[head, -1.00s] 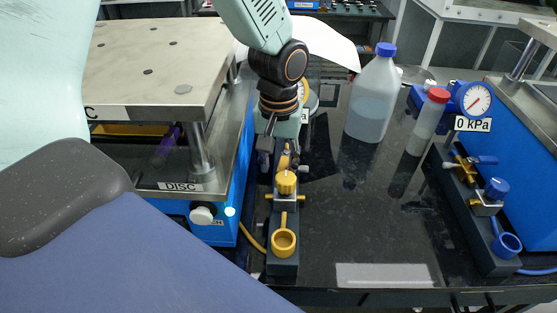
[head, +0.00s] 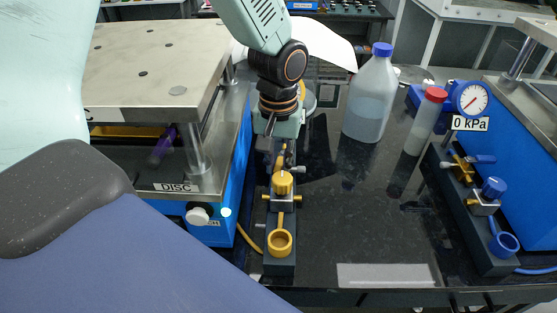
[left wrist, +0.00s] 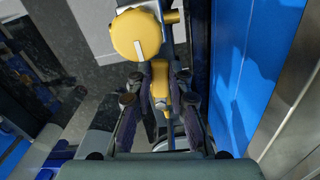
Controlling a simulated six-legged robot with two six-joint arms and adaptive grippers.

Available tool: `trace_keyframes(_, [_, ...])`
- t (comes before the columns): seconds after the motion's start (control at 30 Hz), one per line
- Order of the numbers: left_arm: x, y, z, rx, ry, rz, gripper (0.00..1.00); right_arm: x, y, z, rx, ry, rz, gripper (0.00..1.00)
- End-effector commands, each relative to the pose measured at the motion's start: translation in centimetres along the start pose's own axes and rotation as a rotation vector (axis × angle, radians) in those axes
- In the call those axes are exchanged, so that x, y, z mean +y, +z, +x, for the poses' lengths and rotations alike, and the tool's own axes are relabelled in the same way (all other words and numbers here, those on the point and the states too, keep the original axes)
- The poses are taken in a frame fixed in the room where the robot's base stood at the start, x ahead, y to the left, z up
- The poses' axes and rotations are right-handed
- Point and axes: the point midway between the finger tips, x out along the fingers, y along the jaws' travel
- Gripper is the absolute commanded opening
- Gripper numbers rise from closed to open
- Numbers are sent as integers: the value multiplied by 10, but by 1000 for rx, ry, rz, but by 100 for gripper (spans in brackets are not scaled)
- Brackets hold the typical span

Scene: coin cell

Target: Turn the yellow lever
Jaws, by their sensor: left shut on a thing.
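The yellow lever (left wrist: 160,82) shows in the left wrist view between the two dark fingers of my left gripper (left wrist: 158,100). The gripper is shut on it. In the head view my left gripper (head: 272,150) reaches down to the back of the dark valve block (head: 283,266), and its body hides most of the lever. A yellow knob (head: 283,183) stands in front of the lever on the same block; it also shows in the left wrist view (left wrist: 135,35) with a white mark. My right gripper is not in view.
A blue press (head: 230,190) with a metal plate stands close to the left of the block. A yellow ring (head: 280,243) is at the block's front. A bottle with a blue cap (head: 370,100) and a red-capped bottle (head: 425,122) stand right. Another valve block (head: 480,235) is far right.

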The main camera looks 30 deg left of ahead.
Motion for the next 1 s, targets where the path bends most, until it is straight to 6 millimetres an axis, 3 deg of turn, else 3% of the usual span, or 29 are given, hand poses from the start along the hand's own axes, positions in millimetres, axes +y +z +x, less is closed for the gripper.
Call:
trace_keyframes(0.4, [-12,-1,-2,-3,-1,225,0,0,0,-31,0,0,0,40])
trace_keyframes(0.8, [-14,-2,0,1,-1,253,0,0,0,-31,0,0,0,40])
trace_keyframes(0.83, [-13,-2,0,1,-1,253,21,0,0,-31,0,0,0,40])
trace_keyframes(1.0, [-13,-2,0,1,-1,252,36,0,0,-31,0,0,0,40])
